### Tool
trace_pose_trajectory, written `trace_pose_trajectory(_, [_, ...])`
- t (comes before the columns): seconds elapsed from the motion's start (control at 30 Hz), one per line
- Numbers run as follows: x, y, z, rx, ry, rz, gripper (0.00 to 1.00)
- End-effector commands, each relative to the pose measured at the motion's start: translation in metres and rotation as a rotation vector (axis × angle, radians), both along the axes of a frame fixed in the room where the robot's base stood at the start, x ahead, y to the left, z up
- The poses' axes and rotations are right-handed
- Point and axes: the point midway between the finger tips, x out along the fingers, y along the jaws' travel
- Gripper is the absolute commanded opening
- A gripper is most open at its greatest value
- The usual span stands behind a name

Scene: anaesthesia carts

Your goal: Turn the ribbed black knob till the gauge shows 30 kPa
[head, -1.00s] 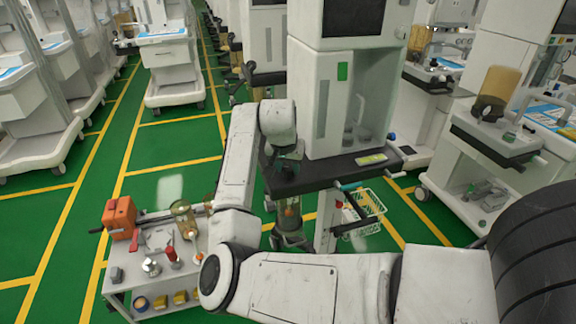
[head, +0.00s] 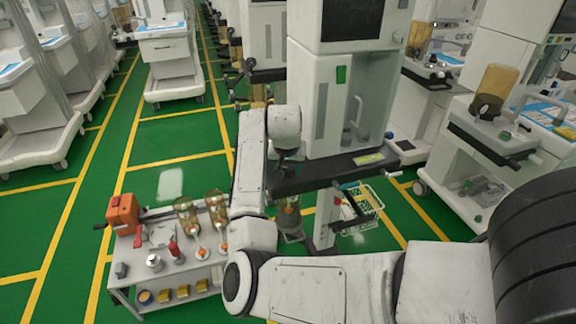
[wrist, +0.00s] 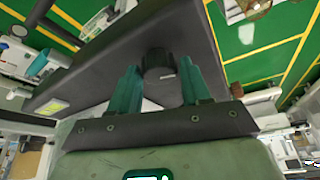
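The ribbed black knob (wrist: 157,60) stands on the dark front shelf (wrist: 100,60) of a machine, seen in the wrist view. My gripper (wrist: 160,68) has its two teal fingers spread, one on each side of the knob. A gap shows between the knob and each finger. In the head view my gripper (head: 290,160) is at the left end of the same dark shelf (head: 325,175), and the knob cannot be made out there. I cannot make out a gauge or its reading in either view.
A low trolley (head: 205,278) at left carries an orange box (head: 122,214), amber jars (head: 187,214) and small parts. A white wire basket (head: 362,208) hangs under the shelf. A green-floored aisle (head: 100,170) is free at left. Other carts stand at right.

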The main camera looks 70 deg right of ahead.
Motion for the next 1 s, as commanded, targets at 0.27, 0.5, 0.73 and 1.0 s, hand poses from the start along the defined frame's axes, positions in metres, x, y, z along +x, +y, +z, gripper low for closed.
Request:
trace_pose_trajectory(0.27, [0.0, 0.0, 0.0, 0.0, 0.0, 0.0, 0.65])
trace_pose_trajectory(0.5, [-0.001, 0.002, 0.006, -0.001, -0.001, -0.001, 0.65])
trace_pose_trajectory(0.73, [-0.005, 0.015, 0.041, -0.003, -0.001, -0.001, 0.65])
trace_pose_trajectory(1.0, [-0.011, 0.033, 0.085, -0.002, -0.002, 0.0, 0.65])
